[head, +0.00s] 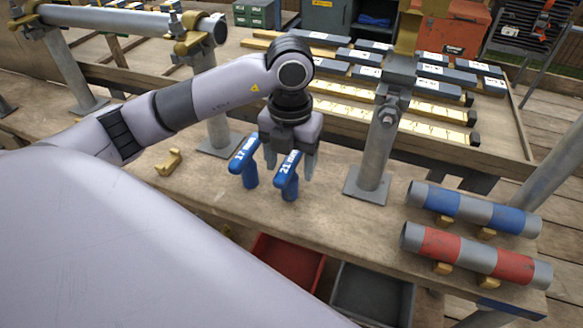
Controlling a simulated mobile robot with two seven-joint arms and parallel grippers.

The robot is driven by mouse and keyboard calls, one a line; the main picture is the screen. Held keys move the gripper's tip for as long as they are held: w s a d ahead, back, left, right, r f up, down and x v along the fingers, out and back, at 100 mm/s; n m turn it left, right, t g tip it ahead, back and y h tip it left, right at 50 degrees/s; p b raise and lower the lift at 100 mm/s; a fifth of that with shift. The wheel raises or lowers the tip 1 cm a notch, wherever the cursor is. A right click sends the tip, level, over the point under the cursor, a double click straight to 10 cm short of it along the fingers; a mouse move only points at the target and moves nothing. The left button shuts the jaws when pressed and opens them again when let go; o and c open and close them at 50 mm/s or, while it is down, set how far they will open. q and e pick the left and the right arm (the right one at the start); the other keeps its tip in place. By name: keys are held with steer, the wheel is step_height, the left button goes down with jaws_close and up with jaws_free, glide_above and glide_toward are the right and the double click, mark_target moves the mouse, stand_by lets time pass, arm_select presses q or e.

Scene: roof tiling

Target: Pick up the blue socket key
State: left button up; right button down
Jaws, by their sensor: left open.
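Two blue T-shaped socket keys stand upright on the wooden bench. One is marked 17 (244,155) and stands left of my left gripper. The other is marked 21 (288,176) and stands right beneath the gripper. My left gripper (291,162) is open and points down, with one finger to each side of the upper end of the 21 key's handle. I cannot tell whether the fingers touch it. My right gripper is not in view.
A steel post (374,150) on a base plate stands just right of the gripper. Pipes with blue (473,208) and red (475,256) bands lie at the bench's right. A yellow clamp piece (169,162) lies left. A red bin (290,265) and a grey bin (372,295) sit below the front edge.

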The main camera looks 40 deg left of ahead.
arm_select(q)
steer(key=f, duration=0.4)
steer(key=shift+a+f, duration=0.15)
steer(key=shift+a, duration=0.05)
steer(key=c, duration=1.2)
steer(key=shift+w, duration=0.1)
jaws_close()
